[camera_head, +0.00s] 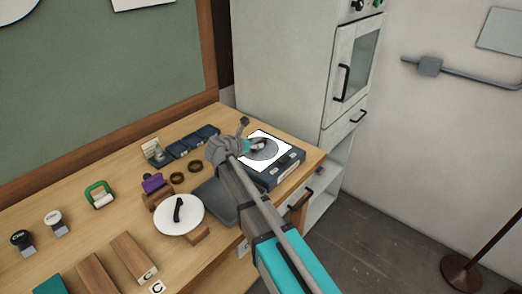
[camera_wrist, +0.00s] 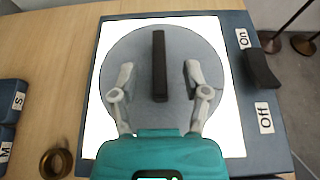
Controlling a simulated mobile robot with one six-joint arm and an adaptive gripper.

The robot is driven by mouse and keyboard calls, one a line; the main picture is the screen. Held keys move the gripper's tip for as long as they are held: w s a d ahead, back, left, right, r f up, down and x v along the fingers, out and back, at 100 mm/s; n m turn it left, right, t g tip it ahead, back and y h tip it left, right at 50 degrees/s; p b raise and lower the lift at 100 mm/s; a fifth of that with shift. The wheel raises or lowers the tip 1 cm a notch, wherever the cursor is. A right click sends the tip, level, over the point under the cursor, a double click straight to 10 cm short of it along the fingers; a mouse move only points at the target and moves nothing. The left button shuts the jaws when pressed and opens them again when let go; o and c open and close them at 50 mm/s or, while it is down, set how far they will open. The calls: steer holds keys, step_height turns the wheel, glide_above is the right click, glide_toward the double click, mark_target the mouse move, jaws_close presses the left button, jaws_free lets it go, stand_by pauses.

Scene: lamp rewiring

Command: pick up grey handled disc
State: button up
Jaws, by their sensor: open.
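The grey disc (camera_wrist: 136,50) lies on the white top of a dark blue device, with a dark bar handle (camera_wrist: 159,65) standing across its middle. In the head view the grey disc (camera_head: 262,149) is partly hidden by my gripper (camera_head: 255,145). In the wrist view my gripper (camera_wrist: 158,78) is open, with one finger on each side of the handle. Both fingers are apart from the handle. I cannot tell how high the fingertips are above the disc.
The device (camera_head: 285,168) has a black switch (camera_wrist: 262,68) with On and Off labels. A white disc with a black handle (camera_head: 180,214), brown rings (camera_head: 179,178), a purple-topped item (camera_head: 153,184) and dark blue trays (camera_head: 190,142) stand to the left. A tall cabinet (camera_head: 290,60) stands behind.

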mark_target(259, 141)
steer(key=shift+b+x, duration=0.4)
steer(key=shift+x, duration=1.15)
jaws_close()
